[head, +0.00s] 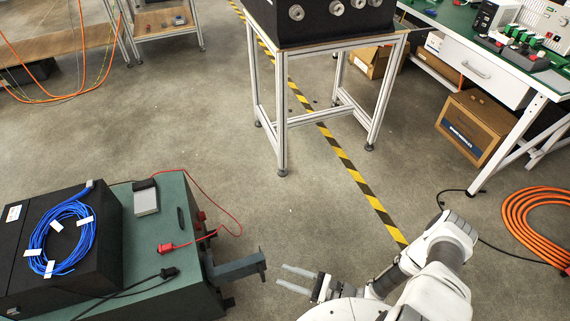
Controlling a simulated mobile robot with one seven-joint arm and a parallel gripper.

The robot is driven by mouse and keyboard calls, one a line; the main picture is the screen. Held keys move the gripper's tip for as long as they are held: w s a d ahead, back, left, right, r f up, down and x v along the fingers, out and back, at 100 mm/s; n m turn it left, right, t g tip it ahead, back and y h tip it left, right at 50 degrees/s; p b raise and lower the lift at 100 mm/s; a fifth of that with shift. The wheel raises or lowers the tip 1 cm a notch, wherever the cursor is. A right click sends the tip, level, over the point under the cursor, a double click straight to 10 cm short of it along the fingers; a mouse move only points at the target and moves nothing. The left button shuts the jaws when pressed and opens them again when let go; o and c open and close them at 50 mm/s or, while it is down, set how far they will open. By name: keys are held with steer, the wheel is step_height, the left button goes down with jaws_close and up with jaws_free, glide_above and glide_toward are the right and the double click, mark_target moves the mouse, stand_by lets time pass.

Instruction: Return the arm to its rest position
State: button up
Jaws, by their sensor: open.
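My arm (440,260) is folded low at the bottom right of the head view, over the bare floor. My gripper (287,278) points left, with its two grey fingers apart and nothing between them. The fingertips are a little right of a dark grey bracket (238,267) that sticks out from the green-topped cart, with a small gap in the picture. The lower part of my arm is cut off by the frame's bottom edge.
A green-topped cart (150,238) with a black box (40,210) and coiled blue cable (68,235) stands at left. A metal-framed table (281,120) stands ahead. A workbench (490,70) and orange hose (515,215) are at right. The middle floor is clear.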

steer(key=shift+d, duration=0.1)
steer(key=w+d+r+n+g+h, duration=0.25)
steer(key=r+n, duration=0.25)
steer(key=r, duration=0.4)
steer(key=w+d+r+n+g+h, duration=0.25)
steer(key=d+r+n+g, duration=0.2)
steer(key=r, duration=0.55)
steer(key=w+d+r+n+g+h, duration=0.25)
steer(key=r+n, duration=0.25)
steer(key=r, duration=0.4)
steer(key=s+d+r+n+t+h, duration=0.1)
steer(key=s+r+n+t+h, duration=0.4)
steer(key=r, duration=0.8)
steer(key=s+d+r+n+t+h, duration=0.1)
steer(key=s+r+n+t+h, duration=0.25)
steer(key=s+r, duration=0.65)
step_height(320, 180, up, 25)
steer(key=w+p, duration=0.2)
steer(key=p, duration=2)
steer(key=shift+w+r+m+h, duration=0.15)
steer(key=shift+m+h, duration=0.15)
steer(key=shift+m, duration=0.1)
